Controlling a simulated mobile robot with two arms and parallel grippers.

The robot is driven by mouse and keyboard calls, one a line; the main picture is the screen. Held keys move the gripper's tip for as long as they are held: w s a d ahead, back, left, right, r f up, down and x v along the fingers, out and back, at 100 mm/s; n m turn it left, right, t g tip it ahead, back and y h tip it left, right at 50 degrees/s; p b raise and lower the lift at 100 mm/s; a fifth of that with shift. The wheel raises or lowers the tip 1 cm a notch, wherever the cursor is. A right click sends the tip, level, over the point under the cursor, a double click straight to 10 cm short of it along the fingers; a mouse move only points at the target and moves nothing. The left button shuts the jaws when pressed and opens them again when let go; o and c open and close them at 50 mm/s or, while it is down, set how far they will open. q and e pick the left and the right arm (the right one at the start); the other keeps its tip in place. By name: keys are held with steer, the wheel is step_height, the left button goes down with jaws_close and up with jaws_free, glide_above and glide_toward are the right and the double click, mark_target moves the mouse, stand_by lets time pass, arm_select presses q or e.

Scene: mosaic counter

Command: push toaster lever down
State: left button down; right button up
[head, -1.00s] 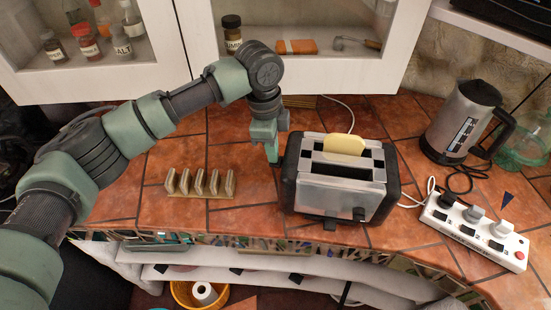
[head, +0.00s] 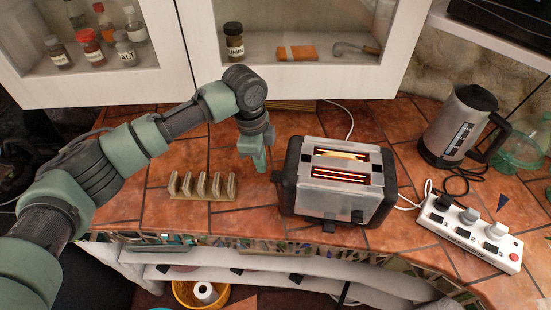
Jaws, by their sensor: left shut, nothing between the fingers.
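The silver and black toaster (head: 338,202) stands on the tiled counter. Both of its slots glow orange inside, and a slice of bread (head: 340,155) sits low in the rear slot, with only its top edge showing. My right gripper is not in view.
A toast rack (head: 203,186) stands left of the gripper. A kettle (head: 461,125) and a white power strip (head: 470,232) with plugs are at the right. Cabinets with glass doors (head: 293,95) hang behind. Cables run right of the toaster.

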arm_select(q)
step_height(320, 180, up, 8)
steer(key=b, duration=0.2)
steer(key=shift+a+f, duration=0.15)
steer(key=shift+a, duration=0.2)
stand_by(0.4)
